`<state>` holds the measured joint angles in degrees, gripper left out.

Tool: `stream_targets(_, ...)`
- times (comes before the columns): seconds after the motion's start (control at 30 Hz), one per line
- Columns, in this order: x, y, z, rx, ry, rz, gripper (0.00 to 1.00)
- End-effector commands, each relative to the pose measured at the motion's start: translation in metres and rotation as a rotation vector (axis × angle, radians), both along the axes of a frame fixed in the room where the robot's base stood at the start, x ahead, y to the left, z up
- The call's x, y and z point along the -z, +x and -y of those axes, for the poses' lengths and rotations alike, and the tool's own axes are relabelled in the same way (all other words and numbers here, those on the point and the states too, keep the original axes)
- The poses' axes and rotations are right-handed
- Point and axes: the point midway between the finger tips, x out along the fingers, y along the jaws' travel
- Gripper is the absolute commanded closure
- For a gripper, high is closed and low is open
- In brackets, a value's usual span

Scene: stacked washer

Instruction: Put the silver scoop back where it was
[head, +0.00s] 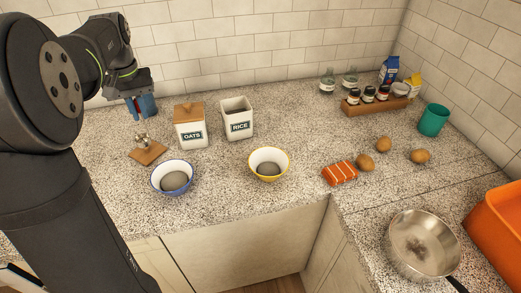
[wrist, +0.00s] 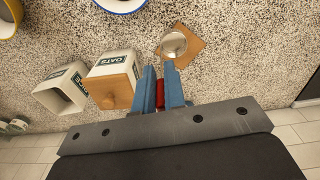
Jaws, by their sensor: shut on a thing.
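The silver scoop (wrist: 173,43) shows its round metal bowl over a small square wooden board in the wrist view; in the head view its metal (head: 142,140) shows just above or on the wooden board (head: 149,154). I cannot tell whether it touches the board. My gripper (head: 141,110) is above the board, pointing down, its blue fingers shut on a red part that looks like the scoop's handle. The fingers (wrist: 161,82) hide most of this part, so its join to the bowl is unclear.
The OATS canister (head: 191,128) with a wooden lid stands right of the board, beside the open RICE canister (head: 238,120). A blue-rimmed bowl (head: 173,179) is in front, and a yellow-rimmed bowl (head: 268,164) is farther right. The counter behind the board is clear.

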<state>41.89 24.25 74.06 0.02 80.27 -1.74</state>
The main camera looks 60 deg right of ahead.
Motion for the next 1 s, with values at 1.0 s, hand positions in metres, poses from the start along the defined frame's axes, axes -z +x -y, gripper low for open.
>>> stream_targets(1.0,-0.023,-0.332,0.052,0.085,-0.002,0.002,1.00)
